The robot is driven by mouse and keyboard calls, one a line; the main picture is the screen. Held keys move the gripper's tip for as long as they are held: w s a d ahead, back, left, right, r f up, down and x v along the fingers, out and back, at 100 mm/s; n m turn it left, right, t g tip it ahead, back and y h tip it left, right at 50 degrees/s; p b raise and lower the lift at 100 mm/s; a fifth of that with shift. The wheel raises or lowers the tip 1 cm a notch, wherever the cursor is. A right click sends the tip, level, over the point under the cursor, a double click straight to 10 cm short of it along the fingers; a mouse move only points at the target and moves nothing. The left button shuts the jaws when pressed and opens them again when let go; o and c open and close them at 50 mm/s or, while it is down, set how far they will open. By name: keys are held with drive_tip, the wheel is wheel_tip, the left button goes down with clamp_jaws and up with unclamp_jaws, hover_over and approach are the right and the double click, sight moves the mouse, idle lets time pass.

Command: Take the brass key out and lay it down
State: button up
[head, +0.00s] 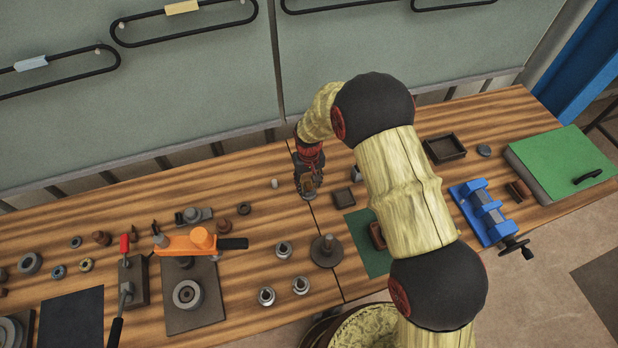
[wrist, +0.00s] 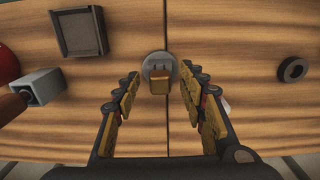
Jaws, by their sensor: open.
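A small brass-coloured block, which looks like the brass key (wrist: 159,82), shows at a round grey metal piece (wrist: 158,63) on the bench in the wrist view. I cannot tell how deep it sits in that piece. My gripper (wrist: 159,88) is open and points down, with one finger on each side of the key and visible gaps between. In the head view my gripper (head: 308,190) is low over the bench near its middle, and it largely hides the key and the grey piece.
A small dark square tray (wrist: 78,32) and a grey square block (wrist: 43,84) lie left in the wrist view; a black ring (wrist: 292,69) lies right. A small pale cylinder (head: 275,183) stands close to my gripper. An orange press (head: 190,243) and a blue vise (head: 485,212) stand farther off.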

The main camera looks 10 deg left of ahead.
drive_tip(key=shift+f, duration=0.45)
clamp_jaws()
idle(0.3)
idle(0.5)
